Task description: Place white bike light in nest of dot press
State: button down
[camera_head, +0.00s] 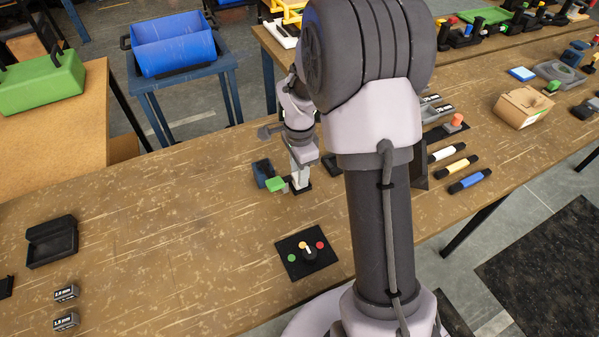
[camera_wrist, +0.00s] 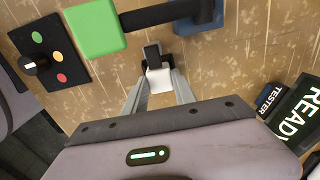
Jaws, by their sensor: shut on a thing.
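My gripper (camera_wrist: 156,84) is shut on the white bike light (camera_wrist: 160,78), which shows as a small white block between the two fingers in the wrist view. In the head view my gripper (camera_head: 300,174) points down at a small black nest (camera_head: 301,188). The black nest part (camera_wrist: 152,52) shows just beyond the light in the wrist view. I cannot tell whether the light touches the nest or is still above it. The dot press, with its dark blue body (camera_head: 263,172) and green pad (camera_head: 276,184), stands just left. Its green pad (camera_wrist: 95,27) and black lever also show in the wrist view.
A black panel (camera_head: 301,254) with a knob and coloured buttons lies in front. A tester with a READY display (camera_wrist: 296,118) stands right in the wrist view. A black tray (camera_head: 51,241) is far left. The table between tray and press is clear.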

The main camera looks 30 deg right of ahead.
jog(key=c, duration=1)
grip_release()
jog(key=shift+f, duration=0.1)
jog(key=s+a+r+n+t+p, duration=0.1)
jog(key=s+a+r+n+p, duration=0.1)
jog(key=r, duration=0.8)
jog(key=s+a+r+n+t+p, duration=0.1)
jog(key=s+a+r+n+p, duration=0.1)
jog(key=r, duration=0.8)
jog(key=s+a+r+n+t, duration=0.1)
jog(key=s+a+r+n, duration=0.1)
jog(key=s, duration=0.3)
jog(key=s+a+r+n+t+y, duration=0.1)
jog(key=s+a+n, duration=0.3)
jog(key=s, duration=0.2)
jog(key=s+a+r+n+t+y, duration=0.1)
jog(key=s+a+r+n, duration=0.1)
jog(key=s, duration=0.4)
jog(key=shift+s+a+r+n+t, duration=0.1)
jog(key=shift+a+r+n+t, duration=0.1)
jog(key=shift+a+n, duration=0.2)
jog(key=shift+s+a+r+n+t, duration=0.1)
jog(key=shift+a+n+t, duration=0.1)
jog(key=shift+a+n, duration=0.15)
